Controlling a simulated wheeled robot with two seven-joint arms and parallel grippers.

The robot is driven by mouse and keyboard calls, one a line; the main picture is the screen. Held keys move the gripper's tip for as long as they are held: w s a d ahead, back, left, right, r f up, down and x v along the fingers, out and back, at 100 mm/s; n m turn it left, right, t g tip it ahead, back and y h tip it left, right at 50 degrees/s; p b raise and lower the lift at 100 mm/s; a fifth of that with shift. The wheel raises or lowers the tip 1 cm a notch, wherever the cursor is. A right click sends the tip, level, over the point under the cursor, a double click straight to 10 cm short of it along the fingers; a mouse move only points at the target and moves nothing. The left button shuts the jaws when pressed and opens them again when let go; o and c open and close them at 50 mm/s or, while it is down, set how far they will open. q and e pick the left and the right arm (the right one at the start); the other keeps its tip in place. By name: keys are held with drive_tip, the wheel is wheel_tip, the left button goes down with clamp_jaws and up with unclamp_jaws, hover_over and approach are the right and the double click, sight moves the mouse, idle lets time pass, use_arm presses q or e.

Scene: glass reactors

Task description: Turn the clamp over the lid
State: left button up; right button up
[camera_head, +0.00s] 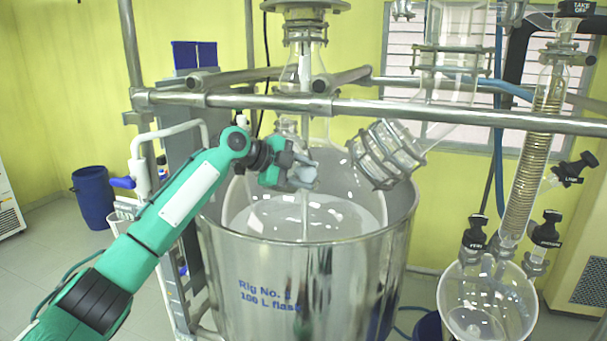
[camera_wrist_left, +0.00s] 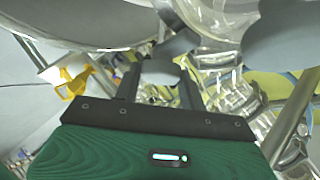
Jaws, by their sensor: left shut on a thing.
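My green left arm reaches in from the left, and its gripper (camera_head: 300,172) is at the neck area of the big glass flask (camera_head: 305,215). The gripper is shut on a small grey-blue piece, which looks like the clamp (camera_head: 306,177). In the left wrist view the dark fingers (camera_wrist_left: 161,82) stand on both sides of this grey clamp (camera_wrist_left: 160,72). The lid cannot be made out clearly; the gripper and glassware partly hide that area. My right gripper is not in view.
A steel vessel (camera_head: 300,270) surrounds the flask. A horizontal metal bar (camera_head: 430,112) crosses just above the gripper. An angled glass neck with a metal flange (camera_head: 385,155) is close on the right. A coil condenser (camera_head: 530,150) stands farther right, above a glass receiver (camera_head: 488,300).

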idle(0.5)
use_arm(q)
drive_tip(key=o, duration=1)
drive_tip(key=shift+c, duration=0.2)
drive_tip(key=shift+a, duration=0.15)
drive_tip(key=b+v, duration=0.6)
drive_tip(key=v, duration=0.7)
drive_tip(key=shift+r, duration=0.3)
drive_tip(key=shift+s+a, duration=0.15)
